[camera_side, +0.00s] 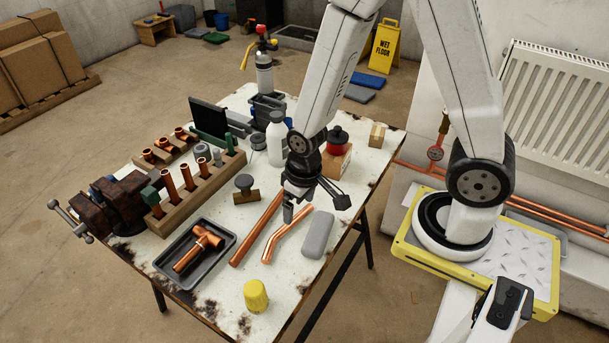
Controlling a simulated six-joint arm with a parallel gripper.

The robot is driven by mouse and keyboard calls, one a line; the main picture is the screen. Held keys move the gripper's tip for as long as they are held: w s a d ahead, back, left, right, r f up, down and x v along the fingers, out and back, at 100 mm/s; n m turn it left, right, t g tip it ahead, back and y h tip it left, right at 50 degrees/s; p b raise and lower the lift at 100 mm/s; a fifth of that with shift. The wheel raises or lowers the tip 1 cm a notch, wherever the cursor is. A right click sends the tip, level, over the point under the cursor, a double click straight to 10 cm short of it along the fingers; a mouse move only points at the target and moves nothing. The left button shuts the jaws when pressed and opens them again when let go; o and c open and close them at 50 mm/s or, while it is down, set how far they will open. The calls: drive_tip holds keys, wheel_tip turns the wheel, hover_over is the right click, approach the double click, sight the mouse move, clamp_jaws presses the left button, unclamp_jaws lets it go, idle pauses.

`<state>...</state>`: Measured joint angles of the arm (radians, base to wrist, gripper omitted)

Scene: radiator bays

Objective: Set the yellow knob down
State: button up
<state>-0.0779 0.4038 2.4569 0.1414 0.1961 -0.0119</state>
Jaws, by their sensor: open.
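The yellow knob (256,296) is a ribbed cap that stands upright on the white worktable (180,262), near its front edge. Nothing is touching it. My gripper (314,212) is open and empty. It hangs over the copper pipes, farther back on the table and to the right of the knob. Its two dark fingers are spread apart, and no object shows between them.
A black tray (229,238) holds a copper fitting (198,247). A wooden pipe rack (190,203) and rusty vise (128,198) stand left.

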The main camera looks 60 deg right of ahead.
drive_tip(key=s+a+f+m+g+y, duration=0.2)
drive_tip(key=s+a+m+g+y, duration=0.25)
drive_tip(key=m+g+y, duration=0.2)
drive_tip(key=w+a+r+m+y, duration=0.2)
drive_tip(key=w+a+m+y, duration=0.3)
drive_tip(key=y, duration=0.5)
drive_tip(key=shift+w+a+r+m, duration=0.2)
drive_tip(key=shift+w+m, duration=0.5)
drive_tip(key=shift+m, duration=0.55)
approach(258, 280)
drive_tip(key=shift+s+a+f, duration=0.15)
drive_tip(key=shift+a+f, duration=0.05)
drive_tip(key=shift+a, duration=0.35)
drive_tip(key=shift+s+a+f, duration=0.15)
drive_tip(key=shift+a+f, duration=0.1)
drive_tip(key=shift+a, duration=0.25)
drive_tip(key=shift+s+a+f, duration=0.15)
drive_tip(key=shift+a+f, duration=0.05)
drive_tip(key=shift+a, duration=0.35)
drive_tip(key=shift+s+a+r, duration=0.1)
drive_tip(key=shift+s+a, duration=0.05)
drive_tip(key=shift+a, duration=0.4)
drive_tip(key=shift+x, duration=3.15)
